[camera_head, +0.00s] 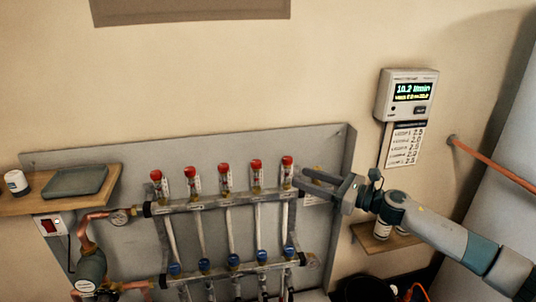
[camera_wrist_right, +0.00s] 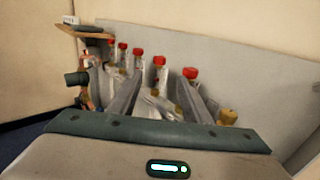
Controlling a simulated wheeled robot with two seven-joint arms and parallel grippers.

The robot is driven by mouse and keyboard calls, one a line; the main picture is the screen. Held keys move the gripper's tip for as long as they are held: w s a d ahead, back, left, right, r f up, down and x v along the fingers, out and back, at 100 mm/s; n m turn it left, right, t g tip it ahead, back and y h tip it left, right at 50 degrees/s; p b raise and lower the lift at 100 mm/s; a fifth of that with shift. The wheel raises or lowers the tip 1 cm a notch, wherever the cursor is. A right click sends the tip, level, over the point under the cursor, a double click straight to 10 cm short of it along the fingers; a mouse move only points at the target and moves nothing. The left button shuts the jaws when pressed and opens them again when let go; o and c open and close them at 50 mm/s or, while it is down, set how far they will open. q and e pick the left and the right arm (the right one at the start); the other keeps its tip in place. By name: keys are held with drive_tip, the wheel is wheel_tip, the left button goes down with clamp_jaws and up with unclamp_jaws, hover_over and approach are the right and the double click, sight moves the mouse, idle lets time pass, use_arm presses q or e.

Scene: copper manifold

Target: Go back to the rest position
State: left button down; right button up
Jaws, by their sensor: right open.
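The copper manifold is mounted on a grey back panel (camera_head: 130,160). Its upper bar (camera_head: 210,203) carries a row of red-capped flow meters, and its lower bar (camera_head: 230,270) has a row of blue caps. My right gripper (camera_head: 304,180) reaches in from the right, open, with its fingers pointing left near the rightmost red-capped meter (camera_head: 287,172). Nothing shows held in it. In the right wrist view the red-capped row stands beyond the gripper, with the nearest red cap (camera_wrist_right: 190,73) right of centre. I cannot tell whether the fingers touch anything. My left gripper is not in view.
A wall display (camera_head: 408,95) reads 10.2 l/min, with a paper chart below. A wooden shelf (camera_head: 50,206) at left holds a grey tray (camera_head: 75,182) and a white jar (camera_head: 16,183). A small shelf (camera_head: 385,240) lies below my right arm. A copper pipe (camera_head: 495,167) runs at far right.

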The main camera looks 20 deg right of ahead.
wheel_tip(320, 180, down, 23)
drive_tip(key=m+t+h, duration=0.2)
drive_tip(key=m+h, duration=0.3)
drive_tip(key=m, duration=1.1)
drive_tip(key=s+a+f+m+g+h, duration=0.15)
drive_tip(key=s+f+m, duration=0.35)
drive_tip(key=f, duration=0.5)
drive_tip(key=s+a+f+m+h, duration=0.15)
drive_tip(key=s+f+m, duration=0.3)
drive_tip(key=f, duration=0.45)
drive_tip(key=s+a+f+m+g, duration=0.2)
drive_tip(key=s+f+m, duration=0.3)
drive_tip(key=s+f, duration=0.4)
drive_tip(key=s+a+f+m+g+h, duration=0.1)
drive_tip(key=s+a+f+m+g, duration=0.2)
drive_tip(key=s+f, duration=0.6)
drive_tip(key=s+a+f+m+g+h, duration=0.1)
drive_tip(key=s+a+f+m, duration=0.5)
drive_tip(key=s, duration=1.1)
wheel_tip(320, 180, down, 4)
drive_tip(key=shift+s+a+r+m+g, duration=0.2)
drive_tip(key=shift+m+g, duration=0.45)
drive_tip(key=shift+m, duration=0.5)
drive_tip(key=shift+d, duration=0.15)
